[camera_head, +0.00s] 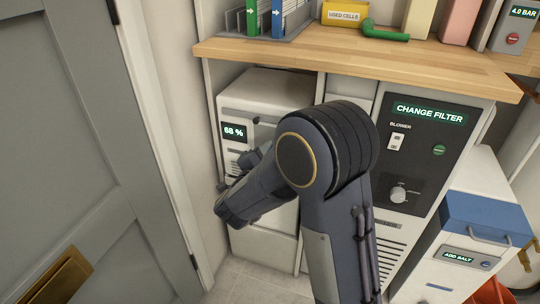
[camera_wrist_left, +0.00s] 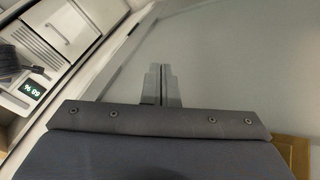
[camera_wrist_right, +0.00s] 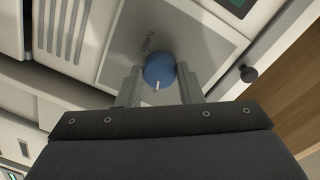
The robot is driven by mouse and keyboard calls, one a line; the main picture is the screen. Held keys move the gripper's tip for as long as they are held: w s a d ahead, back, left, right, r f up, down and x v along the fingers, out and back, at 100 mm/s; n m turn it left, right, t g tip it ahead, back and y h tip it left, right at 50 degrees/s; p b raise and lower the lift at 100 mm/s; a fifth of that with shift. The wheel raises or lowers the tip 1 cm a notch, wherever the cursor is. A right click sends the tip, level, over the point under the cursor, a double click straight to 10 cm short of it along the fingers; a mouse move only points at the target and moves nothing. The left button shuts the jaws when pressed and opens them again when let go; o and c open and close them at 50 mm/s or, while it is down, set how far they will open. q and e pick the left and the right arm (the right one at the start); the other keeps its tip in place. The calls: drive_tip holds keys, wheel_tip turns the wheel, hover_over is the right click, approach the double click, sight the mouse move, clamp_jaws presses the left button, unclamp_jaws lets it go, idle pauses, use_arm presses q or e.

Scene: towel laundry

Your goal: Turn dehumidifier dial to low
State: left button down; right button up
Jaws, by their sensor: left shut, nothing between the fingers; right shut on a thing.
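The dehumidifier (camera_head: 262,95) is a white cabinet under the wooden counter, with a small display reading 68 % (camera_head: 234,131). Its blue dial (camera_wrist_right: 158,70) shows in the right wrist view, with a white pointer mark towards the bottom of that picture and the label TURBO (camera_wrist_right: 148,42) to its upper left. My right gripper (camera_wrist_right: 160,88) is shut on the dial, one finger on each side. In the head view my right arm hides the dial. My left gripper (camera_wrist_left: 162,72) is shut and empty in front of a grey surface; the head view does not show it.
A grey door (camera_head: 70,120) stands at the left. A blower panel (camera_head: 415,150) reading CHANGE FILTER is right of my arm, with a blue-lidded salt bin (camera_head: 480,220) beyond. The wooden counter (camera_head: 350,55) overhangs the machines and carries folders and a yellow box.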

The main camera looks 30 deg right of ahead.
drive_tip(key=o, duration=1)
drive_tip(key=p+v, duration=0.2)
drive_tip(key=v, duration=0.6)
drive_tip(key=shift+w+d, duration=0.1)
